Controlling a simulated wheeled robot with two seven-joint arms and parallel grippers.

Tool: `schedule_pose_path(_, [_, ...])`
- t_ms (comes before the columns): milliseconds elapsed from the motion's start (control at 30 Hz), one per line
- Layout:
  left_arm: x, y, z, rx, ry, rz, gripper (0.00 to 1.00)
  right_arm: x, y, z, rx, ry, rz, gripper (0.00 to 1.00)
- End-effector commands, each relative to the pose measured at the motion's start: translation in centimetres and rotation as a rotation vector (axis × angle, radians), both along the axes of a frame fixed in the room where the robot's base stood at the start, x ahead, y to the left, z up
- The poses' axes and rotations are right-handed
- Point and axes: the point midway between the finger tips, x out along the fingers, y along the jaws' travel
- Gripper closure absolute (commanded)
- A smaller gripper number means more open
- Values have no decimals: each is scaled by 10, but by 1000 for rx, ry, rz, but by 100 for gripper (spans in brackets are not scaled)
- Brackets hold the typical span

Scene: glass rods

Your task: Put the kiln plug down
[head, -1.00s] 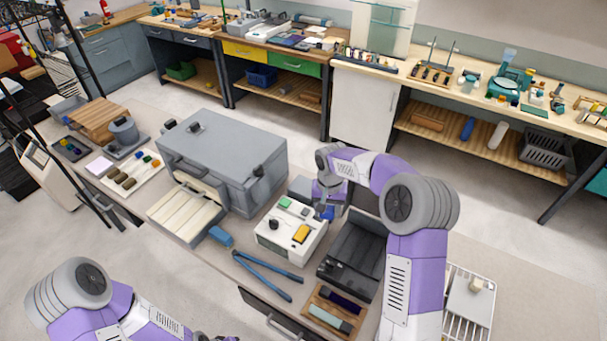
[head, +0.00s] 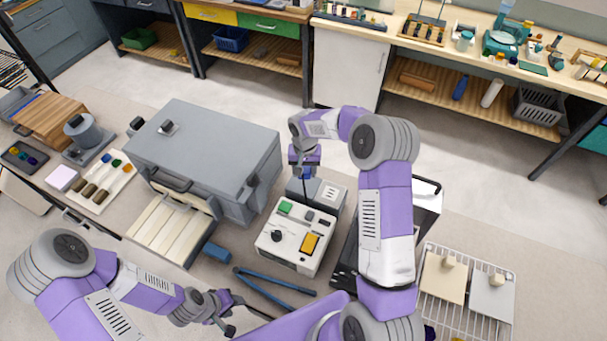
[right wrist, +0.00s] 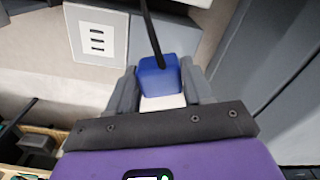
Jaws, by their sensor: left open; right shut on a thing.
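The kiln plug (right wrist: 158,76) is a blue block with a white lower part and a black cable running up from it in the right wrist view. My right gripper (right wrist: 159,90) is shut on it. In the head view my right gripper (head: 303,175) is at the back left of a grey socket box (head: 328,192); the plug is hard to make out there. In the right wrist view, a grey box with a slotted white label (right wrist: 97,38) is left of the plug, apart from it. My left gripper (head: 222,308) is open and empty near the front edge.
The grey kiln (head: 205,150) stands left of the white control box (head: 295,240). Blue-handled tongs (head: 275,290) lie in front of that box. A black tray (head: 345,255) is partly hidden by my right arm. A wire rack with tiles (head: 465,285) is at the right.

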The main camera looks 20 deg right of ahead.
Motion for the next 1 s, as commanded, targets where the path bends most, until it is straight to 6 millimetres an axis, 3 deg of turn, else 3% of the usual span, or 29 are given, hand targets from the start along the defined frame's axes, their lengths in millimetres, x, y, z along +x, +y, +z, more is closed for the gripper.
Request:
schedule_pose_path(300, [1,0,4,1,-3,1,57,0,1,-37,2,1,0,98])
schedule_pose_path(1000, [1,0,-11,1,-3,1,57,0,0,-51,0,0,2,98])
